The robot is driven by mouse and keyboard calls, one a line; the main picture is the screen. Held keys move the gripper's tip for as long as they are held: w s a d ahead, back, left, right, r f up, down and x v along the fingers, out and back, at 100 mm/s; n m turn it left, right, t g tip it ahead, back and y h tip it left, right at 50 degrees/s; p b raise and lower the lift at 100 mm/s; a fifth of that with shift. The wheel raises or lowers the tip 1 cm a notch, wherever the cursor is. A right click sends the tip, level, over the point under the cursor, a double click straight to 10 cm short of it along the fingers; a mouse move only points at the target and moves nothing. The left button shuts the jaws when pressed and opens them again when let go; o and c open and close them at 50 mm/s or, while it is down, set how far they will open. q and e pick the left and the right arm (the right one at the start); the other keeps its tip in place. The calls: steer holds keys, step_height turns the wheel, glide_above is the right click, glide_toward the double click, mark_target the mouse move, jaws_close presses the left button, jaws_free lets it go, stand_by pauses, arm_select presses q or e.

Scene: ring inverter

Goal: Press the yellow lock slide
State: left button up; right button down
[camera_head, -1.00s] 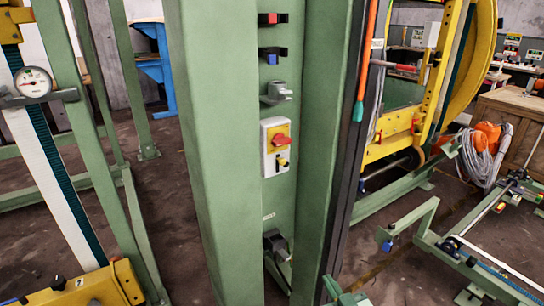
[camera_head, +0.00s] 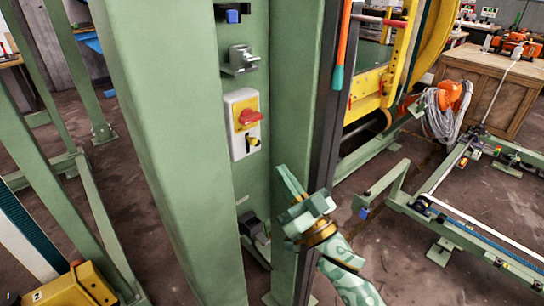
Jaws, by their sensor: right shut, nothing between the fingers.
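The yellow lock slide (camera_head: 254,142) is a small yellow piece low on the front of a white switch box (camera_head: 237,150). A red rotary knob (camera_head: 250,117) on a yellow plate sits just above it. The box is mounted in the recess of a green column. My right gripper (camera_head: 288,179) is shut and empty, to the right of and below the box. Its fingers point up and left, apart from the slide in the picture. The distance in depth is hard to tell. My left gripper is not in view.
The green column (camera_head: 165,130) has a broad wall left of the recess. A metal latch (camera_head: 240,60) sits above the box and a dark fitting (camera_head: 255,228) below it. An orange and teal handle (camera_head: 341,50) hangs along the dark right edge.

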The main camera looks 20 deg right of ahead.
mark_target(249, 137)
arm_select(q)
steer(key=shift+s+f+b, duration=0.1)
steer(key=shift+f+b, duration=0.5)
arm_select(e)
steer(key=x, duration=0.9)
steer(key=shift+w+f, duration=0.1)
steer(key=shift+f, duration=0.05)
step_height(249, 137, down, 4)
steer(key=shift+r+b, duration=0.2)
steer(key=shift+b, duration=0.55)
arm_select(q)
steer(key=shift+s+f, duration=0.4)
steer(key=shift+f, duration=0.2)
